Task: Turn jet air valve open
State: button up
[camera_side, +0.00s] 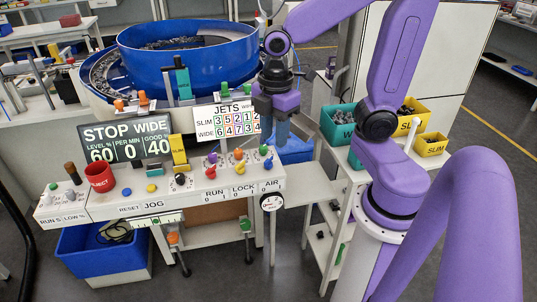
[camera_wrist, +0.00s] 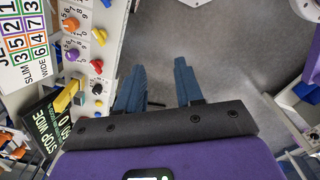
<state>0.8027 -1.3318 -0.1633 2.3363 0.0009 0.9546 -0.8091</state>
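The control panel (camera_side: 185,190) has an AIR label at its right end. A blue knob (camera_side: 268,163) sits above that label, with a green knob (camera_side: 264,149) just behind it. I cannot tell for certain which of these is the jet air valve, or how it is turned. A blue knob (camera_wrist: 106,3) also shows at the top edge of the wrist view. My gripper (camera_side: 275,138) points down near the panel's right end, behind and above these knobs. In the wrist view my gripper (camera_wrist: 160,68) has its two blue fingers apart, with nothing between them.
A round gauge (camera_side: 270,201) hangs at the panel's right front. The JETS board (camera_side: 226,120) stands left of my gripper, and the blue bowl (camera_side: 190,55) is behind. Orange (camera_side: 239,154), yellow (camera_side: 240,168) and purple (camera_side: 212,158) knobs crowd the panel. Floor shows beneath my fingers in the wrist view.

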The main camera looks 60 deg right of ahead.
jog(key=n, duration=0.2)
send_over(268, 159)
jog(key=shift+n, duration=0.3)
notch_tip(268, 159, down, 17)
jog(key=shift+d+r, duration=0.1)
dwell(0.4)
grip_shut()
